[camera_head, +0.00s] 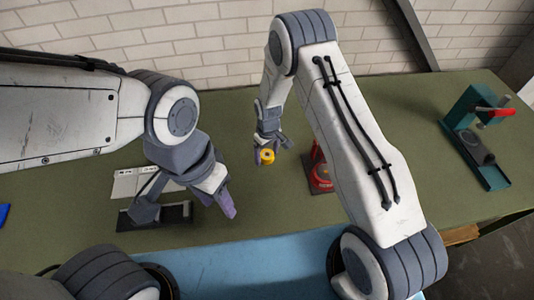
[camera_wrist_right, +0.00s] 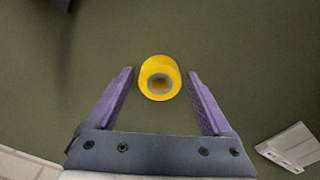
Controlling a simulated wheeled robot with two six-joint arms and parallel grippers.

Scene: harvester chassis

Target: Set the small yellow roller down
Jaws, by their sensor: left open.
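The small yellow roller (camera_head: 267,156) is at the middle of the green table. In the right wrist view the roller (camera_wrist_right: 160,77) shows its grey-ringed hole, between the purple fingertips with a narrow gap on each side. My right gripper (camera_wrist_right: 161,72) is open around it, and in the head view the right gripper (camera_head: 270,143) is just above and beside it. Whether the roller's underside touches the table cannot be told. My left gripper (camera_head: 187,205) is open and empty over the left part of the table.
A dark tray (camera_head: 180,213) lies under my left gripper, with a pale plate (camera_head: 128,184) behind it. A red part (camera_head: 320,177) stands right of the roller, partly hidden by my right arm. A green press (camera_head: 463,122) stands at right.

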